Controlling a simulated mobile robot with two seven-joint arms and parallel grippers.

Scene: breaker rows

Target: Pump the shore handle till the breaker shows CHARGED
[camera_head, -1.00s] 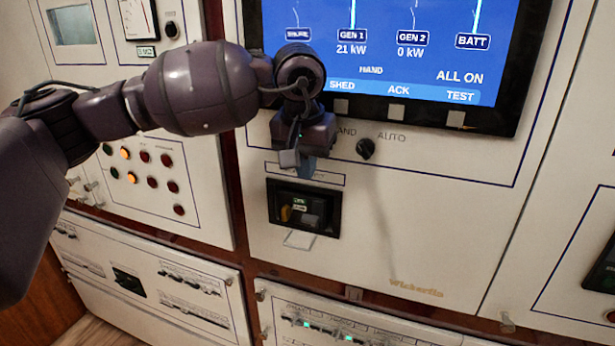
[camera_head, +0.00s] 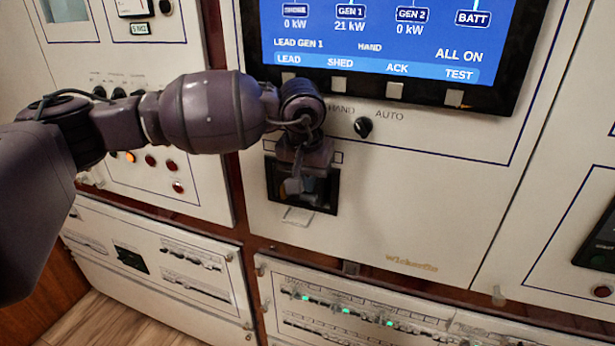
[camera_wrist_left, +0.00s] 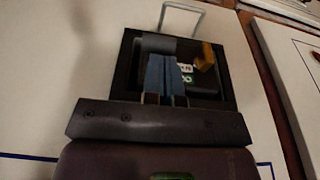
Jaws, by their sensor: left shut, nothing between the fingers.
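The shore breaker (camera_head: 330,207) is a black-framed recessed unit below the screen, partly hidden by my left gripper in the head view. My left gripper (camera_head: 295,187) is shut and empty, with its fingertips in front of the breaker. In the left wrist view the blue fingers (camera_wrist_left: 166,78) overlap the breaker's black frame (camera_wrist_left: 228,92), next to a dark grey bar that may be the handle (camera_wrist_left: 168,45). An orange part (camera_wrist_left: 206,56) and a small green and white flag (camera_wrist_left: 186,72) show beside them. I cannot read the flag or tell whether the fingers touch the bar.
A pale wire loop (camera_head: 298,216) sticks out at the breaker's lower edge. A HAND/AUTO knob (camera_head: 363,127) stands up and right of it. The blue screen (camera_head: 390,45) reads SHORE 0 kW and GEN 1 21 kW. The panel right of the breaker is bare.

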